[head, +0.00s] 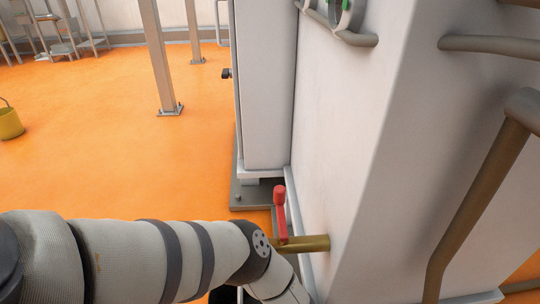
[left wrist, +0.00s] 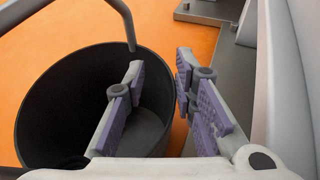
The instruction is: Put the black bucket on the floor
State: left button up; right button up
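The black bucket (left wrist: 55,100) fills the left of the left wrist view, and I look down into its open mouth. Its inside looks empty. A grey bar, perhaps its handle, reaches down to the far rim. My left gripper (left wrist: 160,65) has its purple-padded fingers spread apart. One finger is over the bucket's mouth and the other is outside its right rim; I cannot tell whether either touches it. In the head view my left arm hides the gripper, and only a dark patch shows below the arm. My right gripper is not in view.
A brass tap with a red lever (head: 280,200) sticks out of the white machine wall (head: 345,130) just above my left arm. A yellow bucket (head: 10,123) stands far left. Metal posts (head: 160,60) rise behind. The orange floor (head: 90,160) is clear at left.

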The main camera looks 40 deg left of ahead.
pick_arm(q)
jog(key=shift+s+f, duration=0.15)
jog(key=shift+f, duration=0.25)
jog(key=r+p+v, duration=0.1)
jog(key=p+v, duration=0.3)
jog(key=v, duration=0.8)
jog(key=shift+r, duration=0.2)
